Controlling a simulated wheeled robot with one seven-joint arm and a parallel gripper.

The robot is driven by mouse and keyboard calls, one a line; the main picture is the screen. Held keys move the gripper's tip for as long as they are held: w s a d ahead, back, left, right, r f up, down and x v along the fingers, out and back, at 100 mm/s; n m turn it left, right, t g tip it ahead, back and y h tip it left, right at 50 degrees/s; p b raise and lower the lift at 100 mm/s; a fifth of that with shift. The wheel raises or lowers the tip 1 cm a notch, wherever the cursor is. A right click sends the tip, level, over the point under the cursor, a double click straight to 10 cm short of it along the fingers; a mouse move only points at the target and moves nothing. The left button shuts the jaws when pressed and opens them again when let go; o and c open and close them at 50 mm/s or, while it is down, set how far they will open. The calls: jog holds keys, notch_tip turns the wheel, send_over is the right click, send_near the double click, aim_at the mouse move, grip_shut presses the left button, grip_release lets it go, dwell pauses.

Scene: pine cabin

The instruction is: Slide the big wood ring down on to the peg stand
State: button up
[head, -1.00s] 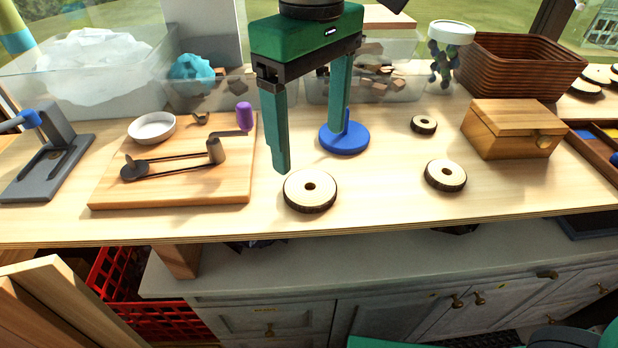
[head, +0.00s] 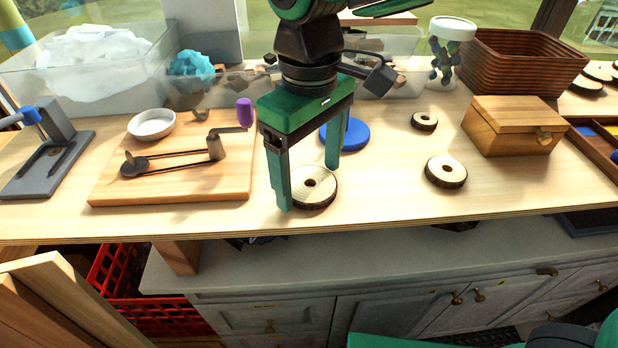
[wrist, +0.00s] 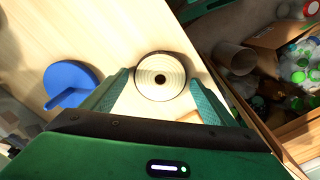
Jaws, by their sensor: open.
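The big wood ring (head: 318,183), a pale disc with dark bark edge and a small centre hole, lies flat near the table's front edge. It also shows in the wrist view (wrist: 148,84). The blue peg stand (head: 355,134) is behind it, its peg mostly hidden by my gripper; in the wrist view the stand (wrist: 62,76) is at left. My gripper (head: 310,187) is open and empty, one finger at the ring's left front and the other behind it. In the wrist view the fingertips (wrist: 160,80) straddle the ring, low over the table. Contact cannot be told.
Two smaller wood rings (head: 446,172) (head: 424,121) lie to the right, near a wooden box (head: 513,125). A board with a crank (head: 172,180) lies at left. Clear bins (head: 90,85) and a brown basket (head: 525,62) line the back. Table between rings is clear.

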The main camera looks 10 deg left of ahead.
jog(key=c, duration=1.1)
jog(key=shift+o, duration=0.2)
notch_tip(320, 180, up, 7)
jog(key=shift+f, duration=0.2)
